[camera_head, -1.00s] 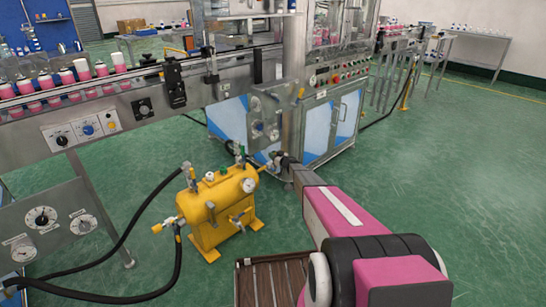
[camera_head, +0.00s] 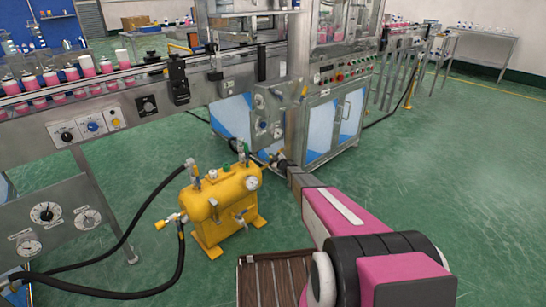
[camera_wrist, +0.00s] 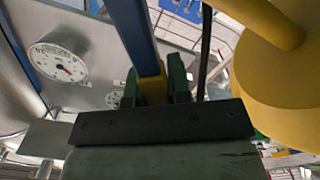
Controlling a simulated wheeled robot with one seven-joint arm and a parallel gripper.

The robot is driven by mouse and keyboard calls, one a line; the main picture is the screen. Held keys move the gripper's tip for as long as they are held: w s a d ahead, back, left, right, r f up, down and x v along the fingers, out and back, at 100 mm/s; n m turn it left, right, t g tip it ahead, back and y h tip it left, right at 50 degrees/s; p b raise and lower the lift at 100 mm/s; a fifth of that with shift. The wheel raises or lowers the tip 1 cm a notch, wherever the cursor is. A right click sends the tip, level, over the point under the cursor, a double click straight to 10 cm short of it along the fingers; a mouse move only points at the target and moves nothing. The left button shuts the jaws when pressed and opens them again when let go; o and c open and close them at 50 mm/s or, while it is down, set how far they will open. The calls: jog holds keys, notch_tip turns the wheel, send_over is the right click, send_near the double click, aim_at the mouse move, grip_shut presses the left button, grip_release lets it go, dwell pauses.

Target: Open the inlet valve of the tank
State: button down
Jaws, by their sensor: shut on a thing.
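The yellow tank (camera_head: 223,207) stands on the green floor, with a gauge (camera_head: 252,183), small valves on top and black hoses at its left. My gripper (camera_head: 281,162) is at the upper right of the tank, small and partly hidden by my arm. In the wrist view my gripper's dark green fingers (camera_wrist: 164,88) are shut on a blue bar with a yellow end (camera_wrist: 150,50), which looks like a valve handle. A large yellow rounded body and pipe (camera_wrist: 272,30) are close at the right. The inlet valve's body and its angle cannot be made out.
The steel machine cabinet with blue-and-white doors (camera_head: 325,133) stands just behind my gripper. A conveyor (camera_head: 120,88) with pink cans runs along the left. A panel with dials (camera_head: 58,222) and black hoses (camera_head: 110,292) are at the lower left. The floor at right is clear.

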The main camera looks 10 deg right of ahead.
jog(key=shift+s+a+f+n, duration=0.35)
jog(key=shift+f+n, duration=0.15)
jog(key=shift+n, duration=0.35)
jog(key=shift+s+a+f+n, duration=0.25)
jog(key=shift+a+f+n, duration=0.2)
jog(key=shift+n, duration=0.45)
jog(key=shift+s+a+f+n, duration=0.3)
jog(key=shift+f+n, duration=0.25)
jog(key=shift+n, duration=0.3)
jog(key=c, duration=1.1)
grip_release()
jog(key=shift+o, duration=0.2)
